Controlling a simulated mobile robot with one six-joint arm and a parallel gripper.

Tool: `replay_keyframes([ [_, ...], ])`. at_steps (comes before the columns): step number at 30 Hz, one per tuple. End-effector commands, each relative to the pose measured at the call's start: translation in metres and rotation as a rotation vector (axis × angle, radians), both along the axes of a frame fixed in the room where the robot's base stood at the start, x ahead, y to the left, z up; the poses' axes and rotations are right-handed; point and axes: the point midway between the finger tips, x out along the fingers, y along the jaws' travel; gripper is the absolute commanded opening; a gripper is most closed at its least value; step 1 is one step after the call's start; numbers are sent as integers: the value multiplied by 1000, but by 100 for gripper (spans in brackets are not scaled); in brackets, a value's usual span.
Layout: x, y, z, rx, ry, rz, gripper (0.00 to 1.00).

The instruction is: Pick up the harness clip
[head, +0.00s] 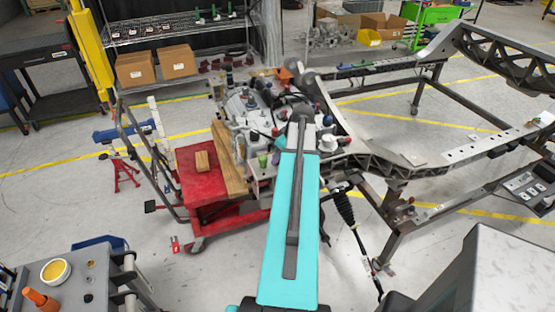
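I cannot make out the harness clip in the head view; it is too small to tell or hidden. The chassis frame (375,162), dark grey metal, stands at the right. A grey engine assembly (240,105) with dark hoses and small coloured caps sits beside it. My teal arm reaches forward from the bottom centre and covers part of the engine and frame. Its far end is over the engine area. I cannot make out my gripper or its fingers there, nor whether it holds anything.
A black-booted part (345,207) hangs right of my arm. A grey table (85,277) with a yellow-filled bowl (56,270) is at lower left. Open floor lies between cart and table.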

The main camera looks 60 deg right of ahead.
Motion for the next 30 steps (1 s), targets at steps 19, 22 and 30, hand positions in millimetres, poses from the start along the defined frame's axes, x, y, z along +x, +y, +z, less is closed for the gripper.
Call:
replay_keyframes([
  [19, 0, 0, 0, 0, 0, 1, 0],
  [22, 1, 0, 0, 0, 0, 1, 0],
  [30, 1, 0, 2, 0, 0, 1, 0],
])
